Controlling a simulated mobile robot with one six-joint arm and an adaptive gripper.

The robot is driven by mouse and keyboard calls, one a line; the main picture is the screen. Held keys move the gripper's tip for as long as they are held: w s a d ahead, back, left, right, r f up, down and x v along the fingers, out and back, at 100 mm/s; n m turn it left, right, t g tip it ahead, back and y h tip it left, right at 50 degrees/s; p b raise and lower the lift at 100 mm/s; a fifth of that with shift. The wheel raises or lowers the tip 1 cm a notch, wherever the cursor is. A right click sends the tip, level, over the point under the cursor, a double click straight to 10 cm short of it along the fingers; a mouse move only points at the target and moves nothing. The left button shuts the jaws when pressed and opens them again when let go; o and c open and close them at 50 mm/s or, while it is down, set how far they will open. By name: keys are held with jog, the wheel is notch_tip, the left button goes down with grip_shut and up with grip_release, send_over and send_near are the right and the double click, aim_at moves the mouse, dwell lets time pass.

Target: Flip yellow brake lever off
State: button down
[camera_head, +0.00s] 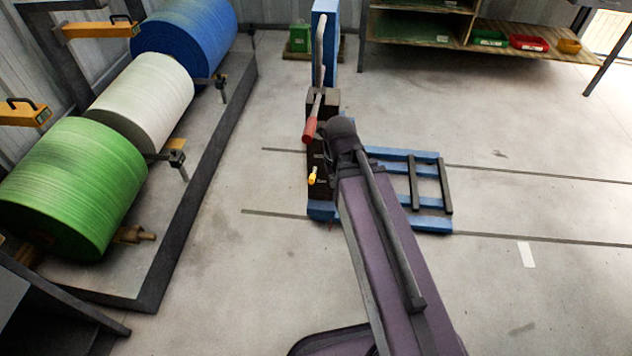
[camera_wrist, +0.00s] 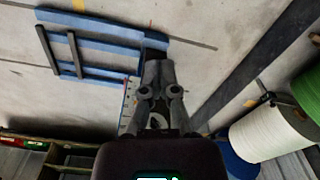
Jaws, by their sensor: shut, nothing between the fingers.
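The small yellow brake lever (camera_head: 313,175) is on the dark lower body of the blue-framed lift truck (camera_head: 323,40), in the head view. It sticks up at a slight tilt, just left of my arm's dark end. In the wrist view my gripper (camera_wrist: 158,66) is shut and empty, with its fingers in front of the truck's dark body. I cannot make out the yellow lever there. In the head view my wrist hides the fingers, so I cannot tell whether they touch the lever.
A red-gripped handle (camera_head: 310,130) hangs just above the yellow lever. The truck's blue forks (camera_head: 428,228) lie low on the right. A shelf (camera_head: 540,52) stands at the back. The right floor is clear.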

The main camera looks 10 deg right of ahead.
notch_tip(320, 180, down, 11)
jog(key=w+b, duration=0.2)
jog(key=b, duration=0.8)
jog(key=m+t+b, duration=0.4)
jog(key=m+b, duration=0.1)
jog(key=b, duration=0.2)
send_near(313, 175)
notch_tip(313, 175, up, 3)
jog(key=shift+s+d, duration=0.3)
jog(key=shift+d, duration=0.05)
jog(key=shift+f, duration=0.2)
jog(key=b+x, duration=0.4)
jog(key=x, duration=0.1)
jog(key=b+x, duration=0.4)
jog(key=b, duration=0.1)
jog(key=shift+a+f, duration=0.2)
jog(key=shift+f, duration=0.15)
